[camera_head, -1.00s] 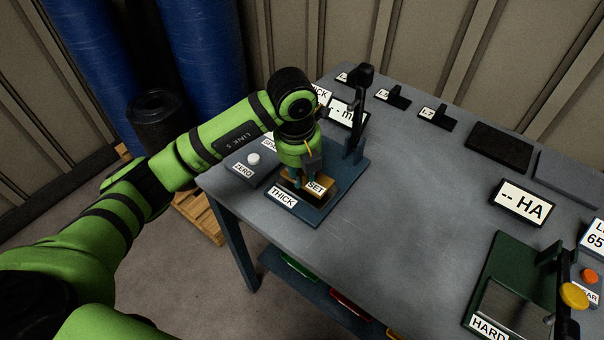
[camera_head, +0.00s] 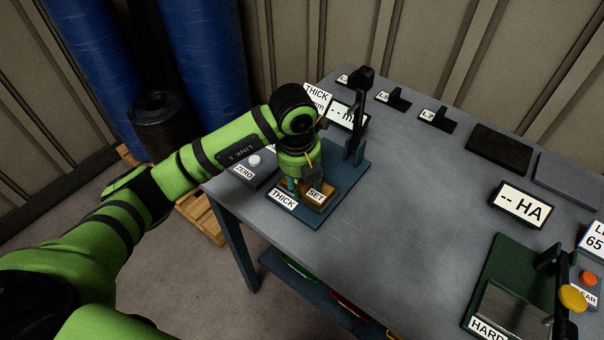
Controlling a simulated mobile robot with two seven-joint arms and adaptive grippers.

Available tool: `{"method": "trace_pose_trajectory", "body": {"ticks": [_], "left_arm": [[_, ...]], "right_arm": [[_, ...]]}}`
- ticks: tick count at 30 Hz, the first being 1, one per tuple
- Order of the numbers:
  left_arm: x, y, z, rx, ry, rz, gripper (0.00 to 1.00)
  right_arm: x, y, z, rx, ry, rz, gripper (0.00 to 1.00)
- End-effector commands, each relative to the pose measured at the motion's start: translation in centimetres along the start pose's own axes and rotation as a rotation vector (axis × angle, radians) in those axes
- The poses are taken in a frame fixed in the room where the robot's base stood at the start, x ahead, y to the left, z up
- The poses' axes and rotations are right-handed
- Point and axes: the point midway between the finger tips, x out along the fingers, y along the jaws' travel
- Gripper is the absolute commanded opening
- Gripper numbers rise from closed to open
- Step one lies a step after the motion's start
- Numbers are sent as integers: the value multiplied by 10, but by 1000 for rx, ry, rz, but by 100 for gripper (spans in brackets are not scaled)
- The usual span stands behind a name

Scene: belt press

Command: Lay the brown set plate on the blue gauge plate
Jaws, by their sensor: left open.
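The brown set plate (camera_head: 322,201), with a white SET label, lies on the blue gauge plate (camera_head: 296,211), which carries a THICK label at its front. My left gripper (camera_head: 301,186) is open just above the set plate's left side, pointing down. Its fingers partly hide the set plate, and whether they touch it cannot be told. The gauge's dark upright post (camera_head: 356,130) stands behind the set plate. My right gripper is not in view.
A ZERO button box (camera_head: 254,162) sits left of the gauge. Display signs (camera_head: 522,203), dark slabs (camera_head: 499,145) and a green HARD tester (camera_head: 500,290) stand to the right. The table's middle (camera_head: 415,200) is clear.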

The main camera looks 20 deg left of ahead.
Motion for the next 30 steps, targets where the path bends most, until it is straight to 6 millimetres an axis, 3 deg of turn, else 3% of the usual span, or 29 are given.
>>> {"method": "trace_pose_trajectory", "body": {"ticks": [5, 13, 18, 30], "left_arm": [[-18, -1, 1, 0, -5, -3, 47], [-78, -1, 2, 2, -8, -3, 47], [-107, 0, 2, 0, -5, 0, 47], [-123, 0, 0, 0, 0, -1, 47]], "right_arm": [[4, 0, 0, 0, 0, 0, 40], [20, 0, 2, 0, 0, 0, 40], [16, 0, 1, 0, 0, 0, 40], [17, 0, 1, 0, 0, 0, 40]]}}
